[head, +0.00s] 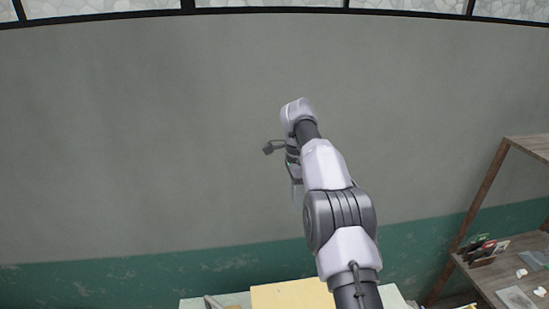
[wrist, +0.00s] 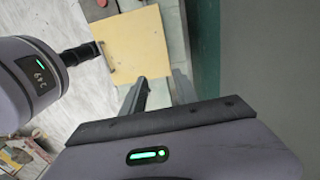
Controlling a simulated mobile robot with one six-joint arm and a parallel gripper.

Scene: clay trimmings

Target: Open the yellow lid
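The yellow lid (wrist: 133,45) is a flat, pale yellow panel in the upper middle of the wrist view. It looks flat and closed on a pale grey-green surface. In the head view its top part (head: 290,296) shows at the bottom edge, partly behind my arm. My gripper (wrist: 159,78) shows its two fingers apart with a gap between them, empty. The fingertips lie over the lid's near right edge in the wrist view, apparently above it and apart. In the head view the fingers are hard to make out behind my arm.
A wooden shelf (head: 527,147) with small items stands at the right in the head view. The grey wall (head: 130,140) with a green lower band is behind. In the wrist view, pale floor (wrist: 60,115) lies left and a box with printed sides (wrist: 22,152) sits bottom left.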

